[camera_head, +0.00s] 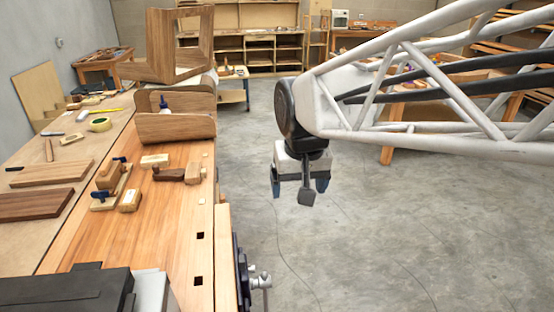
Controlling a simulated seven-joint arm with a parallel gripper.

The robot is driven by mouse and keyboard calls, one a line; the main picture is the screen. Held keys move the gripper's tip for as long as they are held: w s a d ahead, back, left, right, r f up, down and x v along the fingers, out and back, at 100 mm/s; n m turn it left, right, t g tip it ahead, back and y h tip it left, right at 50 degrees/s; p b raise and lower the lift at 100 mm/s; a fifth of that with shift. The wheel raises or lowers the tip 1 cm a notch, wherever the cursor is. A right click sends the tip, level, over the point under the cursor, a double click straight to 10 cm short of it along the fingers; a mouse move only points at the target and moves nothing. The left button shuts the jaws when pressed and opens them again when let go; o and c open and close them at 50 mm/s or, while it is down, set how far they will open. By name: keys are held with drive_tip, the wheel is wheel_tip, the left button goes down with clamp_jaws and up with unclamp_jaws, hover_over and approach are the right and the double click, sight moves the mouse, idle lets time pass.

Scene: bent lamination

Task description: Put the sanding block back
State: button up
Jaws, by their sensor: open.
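Small light wooden blocks lie on the workbench (165,230). One block (155,160) sits behind the hand plane, and another block (129,200) sits to the plane's right. I cannot tell for sure which is the sanding block. My gripper (300,186) points down with its blue-tipped fingers apart. It is open and empty, over the floor to the right of the bench, and touches nothing.
A hand plane (110,186) and a dark wooden tool (181,173) lie near the blocks. A curved wooden form (176,126) stands behind them. A vise (258,280) juts from the bench's right edge. The floor (400,230) is clear.

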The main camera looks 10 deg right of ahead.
drive_tip(key=s+d+f, duration=0.2)
drive_tip(key=s, duration=0.4)
drive_tip(key=s+d+f, duration=0.2)
drive_tip(key=s+d, duration=0.1)
drive_tip(key=s, duration=0.3)
drive_tip(key=shift+s+f, duration=0.2)
drive_tip(key=shift+f, duration=0.1)
idle(0.7)
